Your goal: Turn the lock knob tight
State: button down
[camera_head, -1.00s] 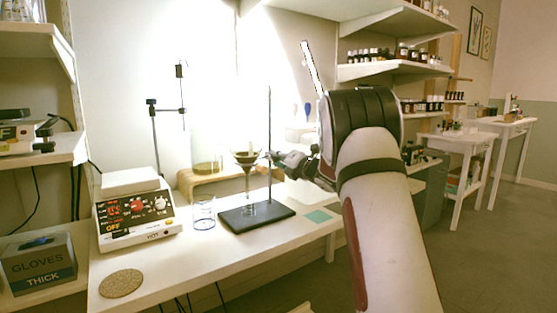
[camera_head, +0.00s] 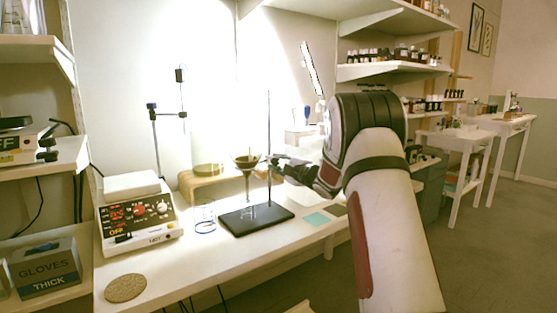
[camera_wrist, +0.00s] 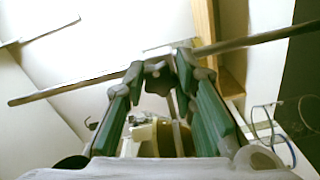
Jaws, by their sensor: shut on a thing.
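The ring stand has a dark base (camera_head: 240,221) on the white table and a thin upright rod (camera_head: 269,115). A funnel with dark contents (camera_head: 248,163) is held beside the rod, above the base. My gripper (camera_head: 277,162) reaches in from the right at the height of the funnel and meets the rod there. In the wrist view the rod (camera_wrist: 70,88) crosses beyond the fingertips. The grey lobed lock knob (camera_wrist: 158,78) sits between my gripper's green-padded fingers (camera_wrist: 158,70), which are shut on it. The knob is too small to make out in the head view.
A hot plate (camera_head: 138,217) with lit red digits and a glass beaker (camera_head: 204,216) stand left of the base. A cork mat (camera_head: 125,288) lies at the front left. A teal square (camera_head: 317,219) lies right of the base. A wooden riser (camera_head: 205,184) stands behind.

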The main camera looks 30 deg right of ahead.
jog(key=m+p, duration=0.2)
jog(key=m, duration=0.2)
jog(key=shift+m+p, duration=0.3)
jog(key=shift+p, duration=0.05)
jog(key=m+p, duration=0.3)
jog(key=m, duration=0.1)
jog(key=shift+m, duration=0.3)
jog(key=m+p, duration=0.3)
jog(key=m, duration=0.2)
jog(key=shift+a+m+p, duration=0.15)
jog(key=shift+m+p, duration=1.1)
jog(key=shift+m, duration=0.75)
jog(key=c, duration=1.3)
grip_release()
jog(key=shift+f, duration=0.1)
